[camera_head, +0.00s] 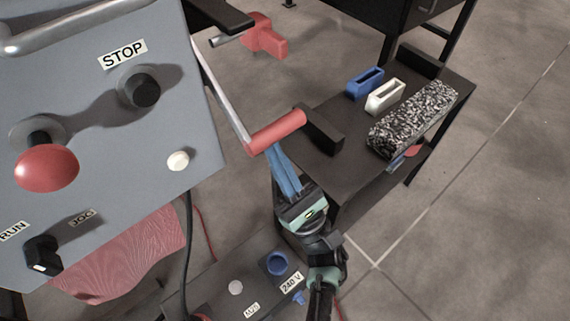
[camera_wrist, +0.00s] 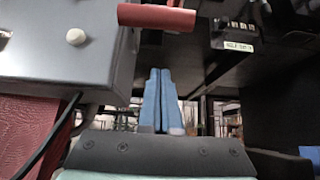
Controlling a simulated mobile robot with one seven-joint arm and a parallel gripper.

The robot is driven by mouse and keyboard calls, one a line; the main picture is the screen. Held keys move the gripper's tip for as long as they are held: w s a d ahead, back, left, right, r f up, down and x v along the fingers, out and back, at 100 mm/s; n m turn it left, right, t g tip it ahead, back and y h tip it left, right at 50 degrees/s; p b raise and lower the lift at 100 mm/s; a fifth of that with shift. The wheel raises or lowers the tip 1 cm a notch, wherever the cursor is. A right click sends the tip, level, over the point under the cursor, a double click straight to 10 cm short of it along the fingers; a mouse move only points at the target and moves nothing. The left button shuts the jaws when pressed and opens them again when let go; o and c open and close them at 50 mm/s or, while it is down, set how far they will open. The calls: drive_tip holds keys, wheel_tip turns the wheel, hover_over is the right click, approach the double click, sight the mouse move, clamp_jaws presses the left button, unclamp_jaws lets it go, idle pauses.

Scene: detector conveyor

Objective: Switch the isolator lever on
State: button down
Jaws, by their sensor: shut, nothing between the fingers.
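A lever with a pale metal rod and a red cylindrical grip (camera_head: 277,132) stands at the right side of the grey control panel (camera_head: 95,190). I take it to be the isolator lever; no on or off mark is readable. Its red grip also shows at the top of the wrist view (camera_wrist: 157,17). My gripper (camera_head: 274,152) has its blue fingers shut, with nothing between them. In the head view the fingertips end at the near edge of the grip. In the wrist view my gripper (camera_wrist: 160,72) points below the grip, apart from it. Touch cannot be told.
The panel carries a red knob (camera_head: 46,168), a black button (camera_head: 142,88) and a RUN/JOG switch (camera_head: 42,256). A dark shelf (camera_head: 345,170) holds a speckled block (camera_head: 412,118) and blue and white holders. A 240 V socket box (camera_head: 215,287) lies below. Floor is open at right.

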sight(276, 137)
drive_tip(key=r, duration=0.5)
drive_tip(key=shift+w+a+p, duration=0.2)
drive_tip(key=shift+w+p, duration=0.05)
drive_tip(key=shift+p, duration=0.1)
drive_tip(key=shift+s+d+r, duration=0.15)
drive_tip(key=shift+s+d, duration=0.2)
drive_tip(key=shift+s, duration=0.1)
drive_tip(key=shift+r+p, duration=0.1)
drive_tip(key=shift+p, duration=0.2)
